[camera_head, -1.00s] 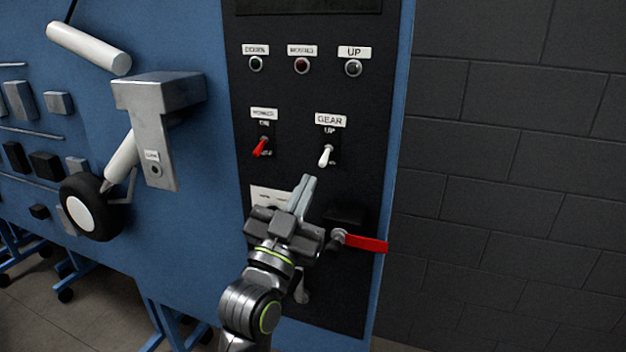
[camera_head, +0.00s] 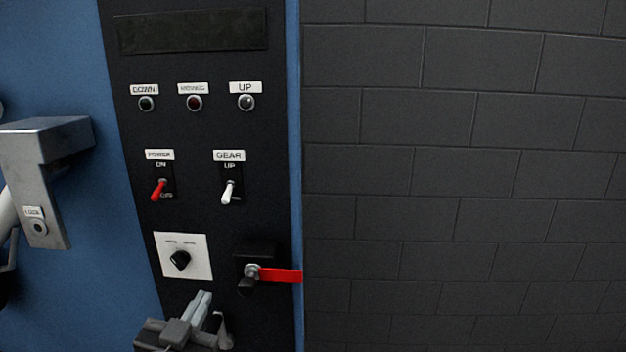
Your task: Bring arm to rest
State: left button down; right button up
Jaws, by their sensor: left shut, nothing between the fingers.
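My left gripper (camera_head: 203,301) shows at the bottom of the head view, in front of the lower part of the black control panel (camera_head: 205,130). Its fingers are together and empty, pointing up below the rotary knob (camera_head: 180,261). The gripper looks apart from the switches. The rest of my left arm is below the picture's edge. My right gripper is not in view.
The panel bears a red power switch (camera_head: 159,190), a white gear switch (camera_head: 229,192), several indicator lamps and a red tag (camera_head: 281,275) at its right edge. A grey metal bracket (camera_head: 45,180) juts out at left. A dark block wall (camera_head: 460,180) fills the right.

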pick_arm(q)
jog(key=s+a+f+n+g+y, duration=0.1)
jog(key=s+a+f+g, duration=0.15)
jog(key=f, duration=0.35)
jog(key=s+a+f+g, duration=0.1)
jog(key=s+f+g, duration=0.25)
jog(key=f, duration=0.35)
jog(key=s+a+f+n+g+y, duration=0.1)
jog(key=s+a+f+g, duration=0.15)
jog(key=s+f, duration=0.4)
jog(key=s+a+f+n+g+y, duration=0.1)
jog(key=s+a+f+g, duration=0.2)
jog(key=s, duration=0.6)
jog(key=s+a+f+n+g, duration=0.1)
jog(key=s+f+g, duration=0.35)
jog(key=s, duration=0.35)
notch_tip(320, 180, down, 26)
jog(key=a, duration=0.2)
jog(key=s+d+f+g, duration=0.1)
jog(key=s+f, duration=1.3)
jog(key=f, duration=0.1)
jog(key=shift+d+g, duration=0.4)
